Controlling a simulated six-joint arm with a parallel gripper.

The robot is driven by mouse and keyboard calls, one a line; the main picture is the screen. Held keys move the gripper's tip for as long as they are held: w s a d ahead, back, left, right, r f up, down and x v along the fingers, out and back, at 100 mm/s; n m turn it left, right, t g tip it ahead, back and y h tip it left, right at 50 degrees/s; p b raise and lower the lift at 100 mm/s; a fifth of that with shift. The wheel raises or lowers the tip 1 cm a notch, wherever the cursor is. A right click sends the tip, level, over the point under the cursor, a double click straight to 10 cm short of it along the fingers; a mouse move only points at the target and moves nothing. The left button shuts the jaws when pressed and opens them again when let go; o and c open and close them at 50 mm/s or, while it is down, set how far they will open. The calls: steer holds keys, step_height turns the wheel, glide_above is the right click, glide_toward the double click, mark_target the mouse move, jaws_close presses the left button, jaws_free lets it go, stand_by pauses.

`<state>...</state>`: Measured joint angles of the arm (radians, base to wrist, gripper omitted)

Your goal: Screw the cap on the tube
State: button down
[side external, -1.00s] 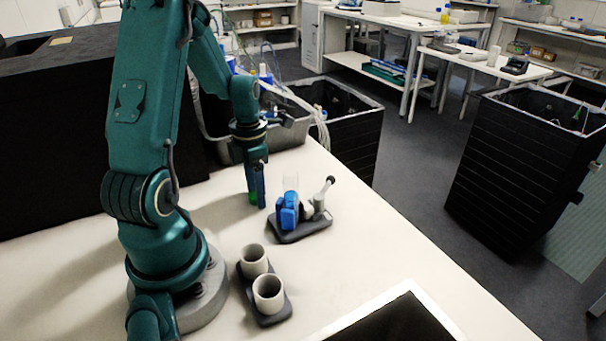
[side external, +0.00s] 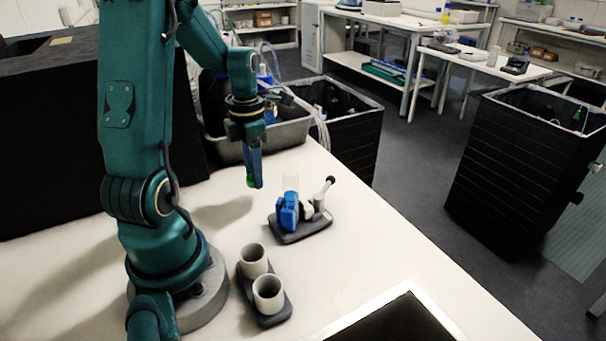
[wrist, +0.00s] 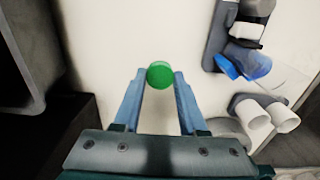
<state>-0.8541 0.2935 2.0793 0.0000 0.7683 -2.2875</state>
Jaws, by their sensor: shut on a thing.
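A green cap (wrist: 160,75) is held between the two blue fingertips of my gripper (wrist: 158,80) in the wrist view. In the side view my gripper (side external: 255,184) is raised above the white table, left of the tube holder, with a bit of the green cap (side external: 250,181) showing at its tips. A clear tube (side external: 290,183) stands upright in a blue clamp (side external: 288,211) on a dark base (side external: 304,231). The clear tube also shows faintly in the wrist view (wrist: 285,80), beside the blue clamp (wrist: 245,62). The tube's top shows no cap.
A dark rack with two grey cups (side external: 254,261) stands nearer on the table. A grey bin (side external: 285,134) with bottles and tubing sits at the table's far edge. A black-topped panel (side external: 405,320) lies at the front. The table left of the tube holder is clear.

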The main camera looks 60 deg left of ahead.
mark_target(290, 172)
steer(key=shift+r, duration=0.2)
steer(key=shift+s+d+r+m, duration=0.1)
steer(key=shift+s+d+m, duration=0.2)
steer(key=shift+m, duration=0.4)
steer(key=w+d+r+m, duration=0.1)
steer(key=d+r+m, duration=0.2)
steer(key=r+m, duration=0.1)
steer(key=w+d+r+m, duration=0.1)
steer(key=d+r+m, duration=0.2)
steer(key=m, duration=0.3)
steer(key=w+d+r+m, duration=0.1)
steer(key=d+r+m, duration=0.2)
steer(key=r+m, duration=0.2)
steer(key=shift+w+d+r, duration=0.2)
steer(key=shift+w+r, duration=0.15)
steer(key=shift+d, duration=0.2)
steer(key=shift+f, duration=2.45)
steer(key=shift+f, duration=0.5)
